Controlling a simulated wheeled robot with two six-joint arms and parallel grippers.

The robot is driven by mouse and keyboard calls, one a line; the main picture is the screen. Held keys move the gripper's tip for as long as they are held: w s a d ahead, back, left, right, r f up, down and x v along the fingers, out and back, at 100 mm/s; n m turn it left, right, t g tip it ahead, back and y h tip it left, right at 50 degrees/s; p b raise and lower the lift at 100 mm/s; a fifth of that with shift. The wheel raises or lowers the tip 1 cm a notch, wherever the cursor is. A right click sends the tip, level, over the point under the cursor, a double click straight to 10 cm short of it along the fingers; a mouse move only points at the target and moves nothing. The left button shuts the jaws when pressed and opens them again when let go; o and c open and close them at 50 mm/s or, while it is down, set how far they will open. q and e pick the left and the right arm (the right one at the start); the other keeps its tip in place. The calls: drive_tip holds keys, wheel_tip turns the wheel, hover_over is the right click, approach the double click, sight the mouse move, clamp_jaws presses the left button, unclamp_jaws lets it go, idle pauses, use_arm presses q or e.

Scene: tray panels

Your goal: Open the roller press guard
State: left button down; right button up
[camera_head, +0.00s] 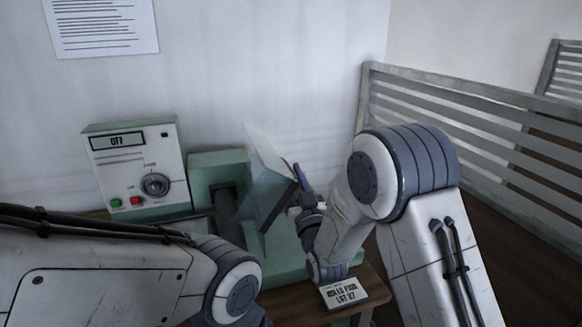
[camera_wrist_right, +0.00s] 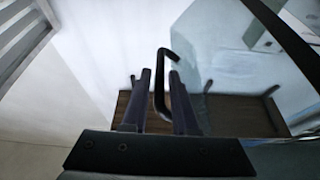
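The green roller press (camera_head: 217,168) stands on the table against the wall, with a dark roller in its opening. Its guard (camera_head: 268,185), a tilted panel with a clear upper part, is raised at the press's right side. My right gripper (camera_head: 301,196) is at the guard's right edge. In the right wrist view, a dark bent handle (camera_wrist_right: 159,80) stands between the fingers of my right gripper (camera_wrist_right: 161,72). A narrow gap shows on both sides of the handle, so the fingers look open around it. My left arm crosses the lower left; its gripper is not visible.
A control box (camera_head: 138,170) with an OFF display, a knob and green and red buttons stands left of the press. A lot sign (camera_head: 343,292) lies at the table's front right. A grey slatted rail (camera_head: 470,135) is on the right. Paper (camera_head: 103,27) hangs on the wall.

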drive_tip(key=shift+w+a+r, duration=0.15)
drive_tip(key=shift+w+r, duration=0.05)
drive_tip(key=shift+w, duration=0.25)
drive_tip(key=shift+c, duration=0.4)
clamp_jaws()
drive_tip(key=shift+a, duration=0.1)
idle(0.7)
